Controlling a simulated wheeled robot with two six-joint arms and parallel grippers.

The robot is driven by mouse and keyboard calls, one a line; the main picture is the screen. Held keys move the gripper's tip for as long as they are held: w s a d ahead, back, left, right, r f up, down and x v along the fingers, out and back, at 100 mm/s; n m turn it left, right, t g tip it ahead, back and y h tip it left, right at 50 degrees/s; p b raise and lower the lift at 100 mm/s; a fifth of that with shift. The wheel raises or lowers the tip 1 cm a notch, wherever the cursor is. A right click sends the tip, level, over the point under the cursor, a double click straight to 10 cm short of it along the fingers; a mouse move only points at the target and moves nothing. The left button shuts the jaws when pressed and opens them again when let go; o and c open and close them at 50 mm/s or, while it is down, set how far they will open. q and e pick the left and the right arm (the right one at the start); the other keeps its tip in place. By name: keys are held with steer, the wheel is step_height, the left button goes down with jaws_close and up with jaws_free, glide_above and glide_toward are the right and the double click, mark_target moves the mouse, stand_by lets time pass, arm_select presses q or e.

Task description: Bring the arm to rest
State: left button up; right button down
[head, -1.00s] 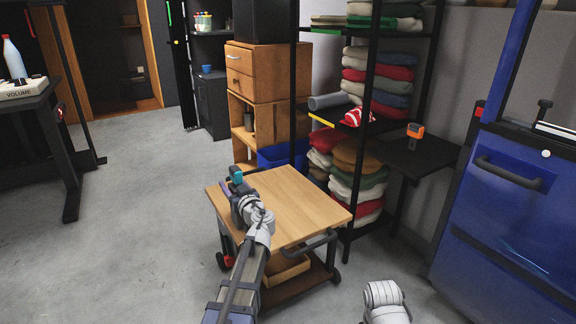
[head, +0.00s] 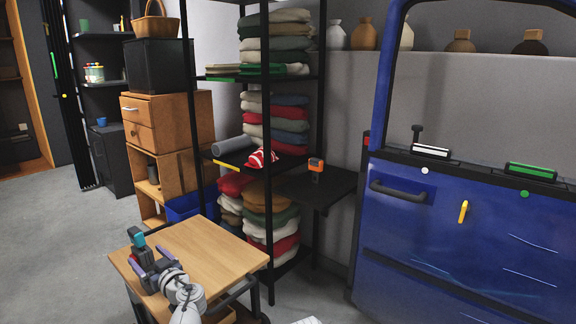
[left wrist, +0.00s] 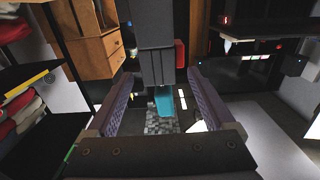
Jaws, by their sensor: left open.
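My left gripper (head: 149,260) is over the left part of the wood-topped cart (head: 215,250) in the head view. Its two purple-grey fingers stand apart, and they also show on both sides of the left wrist view (left wrist: 162,98). A dark piece with a teal end (head: 138,239) shows between the fingers; the teal end also appears in the left wrist view (left wrist: 163,103). I cannot tell whether this piece belongs to the gripper or is a separate thing. My right gripper is not in view.
A black shelf rack with folded textiles (head: 275,30) stands behind the cart. A small black side table (head: 325,190) carries an orange-and-black device (head: 316,165). The blue car door (head: 450,230) fills the right. Wooden drawers (head: 155,120) stand at the back left. Floor is clear at left.

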arm_select(q)
steer(key=shift+v, duration=2.3)
steer(key=s+d+f+m+g+h+p, duration=0.2)
steer(key=s+d+m+g+h+p, duration=0.6)
steer(key=d, duration=0.7)
steer(key=s+d+f+m+g+h+p, duration=0.1)
steer(key=s+d+m+g+h+p, duration=0.4)
steer(key=s+d+p, duration=0.75)
step_height(320, 180, up, 36)
steer(key=d+t+p, duration=0.1)
steer(key=p, duration=3.3)
steer(key=shift+d+m+y, duration=0.2)
steer(key=shift+m+y, duration=0.1)
